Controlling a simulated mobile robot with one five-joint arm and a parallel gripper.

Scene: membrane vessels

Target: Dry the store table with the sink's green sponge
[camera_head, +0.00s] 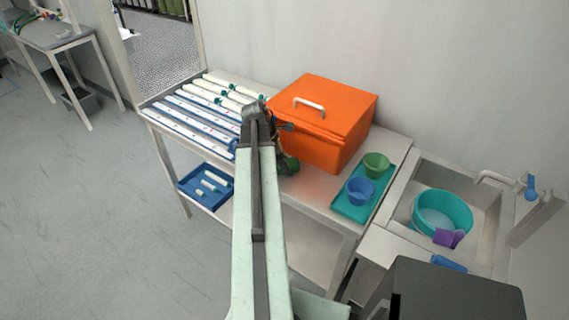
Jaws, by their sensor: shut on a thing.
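The store table (316,205) is a pale bench along the wall, with goods over much of its top. My gripper (284,150) is over its front middle, just in front of the orange box, and partly hidden behind my arm. It is shut on a dark green thing, which looks like the green sponge (289,166). The sponge is low at the table top; whether it touches is unclear. The bare top around it has a faint orange sheen; I cannot tell if it is wet. The sink (484,228) is at the right.
An orange lidded box (322,118) stands behind my gripper. White tubes (188,122) lie at the table's left. A teal tray (345,208) holds a green cup (376,164) and a blue cup (360,191). The sink holds a teal basin (443,212) and a purple thing (448,238).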

